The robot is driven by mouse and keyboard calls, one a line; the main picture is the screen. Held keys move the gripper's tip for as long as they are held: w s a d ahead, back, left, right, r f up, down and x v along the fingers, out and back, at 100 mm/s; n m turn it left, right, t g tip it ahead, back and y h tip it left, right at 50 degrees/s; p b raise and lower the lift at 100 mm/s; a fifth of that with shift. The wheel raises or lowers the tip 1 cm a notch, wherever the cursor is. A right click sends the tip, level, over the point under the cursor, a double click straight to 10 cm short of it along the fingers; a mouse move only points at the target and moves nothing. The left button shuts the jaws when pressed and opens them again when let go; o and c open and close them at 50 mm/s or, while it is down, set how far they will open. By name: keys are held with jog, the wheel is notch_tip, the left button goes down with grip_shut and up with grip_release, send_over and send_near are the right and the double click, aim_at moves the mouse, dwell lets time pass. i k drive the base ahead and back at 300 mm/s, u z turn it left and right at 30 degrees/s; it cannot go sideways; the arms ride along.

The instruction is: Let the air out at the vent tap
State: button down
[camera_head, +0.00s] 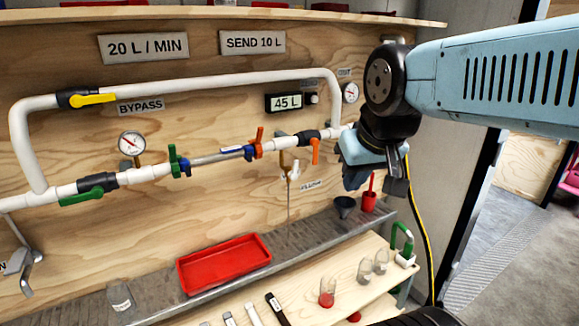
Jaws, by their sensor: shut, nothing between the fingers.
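No tap in the head view carries a label I can read as vent, so I cannot tell which one is the vent tap. A small brass tap (289,168) hangs below the right part of the pipe, with a thin line running down from it. Near it, an orange-handled valve (315,150) has its handle hanging down. A clear tube section (215,157) sits between green and orange wing clamps. My gripper (398,190) is shut and empty, pointing down to the right of these, apart from the pipe. My arm hides the pipe's right end.
The bypass pipe has a yellow-handled valve (92,99); a green-handled valve (88,191) is at lower left. A display (286,102) reads 45 L. Jars line the lower shelf.

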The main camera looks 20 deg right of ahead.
aim_at(292, 175)
jog(key=i, duration=0.35)
jog(key=u, duration=0.3)
jog(key=k, duration=1.55)
jog(key=z, duration=0.95)
jog(key=i, duration=1.05)
jog(key=u, duration=0.1)
